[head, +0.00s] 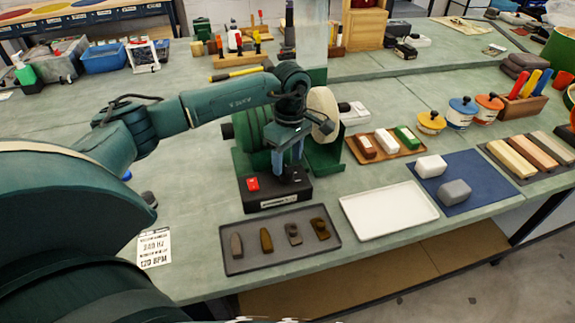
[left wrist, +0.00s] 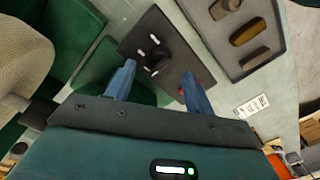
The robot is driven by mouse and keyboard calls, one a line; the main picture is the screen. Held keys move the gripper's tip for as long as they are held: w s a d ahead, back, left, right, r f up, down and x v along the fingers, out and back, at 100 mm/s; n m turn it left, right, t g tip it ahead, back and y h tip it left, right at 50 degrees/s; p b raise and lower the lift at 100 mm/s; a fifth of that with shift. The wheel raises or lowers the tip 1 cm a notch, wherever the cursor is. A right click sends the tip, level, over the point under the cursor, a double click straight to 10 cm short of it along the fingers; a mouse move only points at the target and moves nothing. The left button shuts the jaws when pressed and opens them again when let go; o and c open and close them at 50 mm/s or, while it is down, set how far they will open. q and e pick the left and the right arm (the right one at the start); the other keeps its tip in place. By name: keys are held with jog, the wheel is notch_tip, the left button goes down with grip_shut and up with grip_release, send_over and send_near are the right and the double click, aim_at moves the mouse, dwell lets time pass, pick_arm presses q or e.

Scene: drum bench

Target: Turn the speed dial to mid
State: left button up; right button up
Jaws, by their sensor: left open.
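The black control box (head: 265,200) stands at the front of the green drum machine (head: 245,158), with a red switch (head: 252,184) on its left part. My left gripper (head: 288,168) points down over the box's right part and hides the dial in the head view. In the left wrist view, the black speed dial (left wrist: 157,61) lies between the open fingers of my left gripper (left wrist: 158,72), with white marks beside it. I cannot tell whether the fingers touch it. A little red of the switch shows by one finger. My right gripper is out of view.
A dark tray (head: 282,262) with several small tools lies in front of the box. A white tray (head: 388,210) is to its right. A printed card (head: 153,248) lies at the left front. A pale wheel (head: 322,112) stands close behind my wrist.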

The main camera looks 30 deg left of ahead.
aim_at(287, 169)
pick_arm(q)
jog(key=shift+f, duration=1.9)
jog(key=shift+c, duration=0.5)
jog(key=c, duration=0.9)
